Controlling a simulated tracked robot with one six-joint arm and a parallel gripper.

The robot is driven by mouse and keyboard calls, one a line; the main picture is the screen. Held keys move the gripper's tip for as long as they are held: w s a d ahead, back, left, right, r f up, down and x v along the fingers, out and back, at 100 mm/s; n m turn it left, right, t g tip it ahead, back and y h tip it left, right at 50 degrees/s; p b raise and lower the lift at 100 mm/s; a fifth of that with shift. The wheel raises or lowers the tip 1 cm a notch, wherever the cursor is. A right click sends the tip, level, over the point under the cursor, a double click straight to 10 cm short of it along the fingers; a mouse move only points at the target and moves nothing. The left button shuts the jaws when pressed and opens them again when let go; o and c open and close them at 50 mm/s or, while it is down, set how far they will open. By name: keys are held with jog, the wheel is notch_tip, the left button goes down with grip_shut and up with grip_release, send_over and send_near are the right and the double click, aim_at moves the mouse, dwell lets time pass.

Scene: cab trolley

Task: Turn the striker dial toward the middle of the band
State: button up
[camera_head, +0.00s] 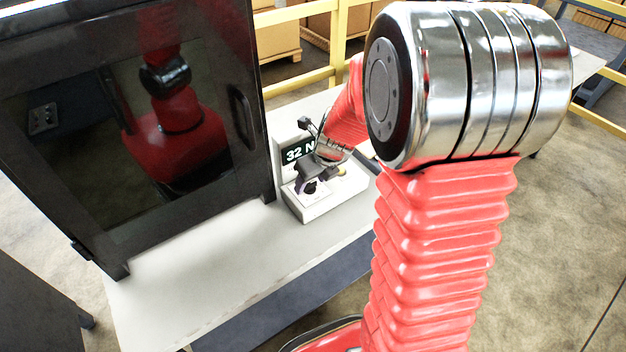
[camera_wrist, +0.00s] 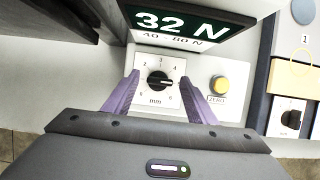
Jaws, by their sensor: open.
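The striker dial (camera_wrist: 159,81) is a black knob on a white plate marked with numbers and "mm". Its pointer's exact number is too small to read. Above it, a dark display (camera_wrist: 190,25) reads "32 N"; a printed band of "40 - 80 N" sits just below, partly cut off. My gripper (camera_wrist: 159,82) is open, with a purple finger on each side of the dial; contact with it cannot be told. In the head view, the dial (camera_head: 310,187) sits low on the white tester (camera_head: 322,205), with my gripper just above and partly covering it.
A yellow ZERO button (camera_wrist: 219,85) is right of the dial. Farther right is another panel with a black knob (camera_wrist: 291,118). A dark glass-door cabinet (camera_head: 190,110) stands close left of the tester. The front of the white table (camera_head: 190,265) is clear. Yellow rails (camera_head: 335,40) stand behind.

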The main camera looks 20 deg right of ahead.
jog(key=shift+c, duration=0.7)
jog(key=c, duration=0.9)
jog(key=shift+d, duration=0.15)
jog(key=shift+c, duration=0.2)
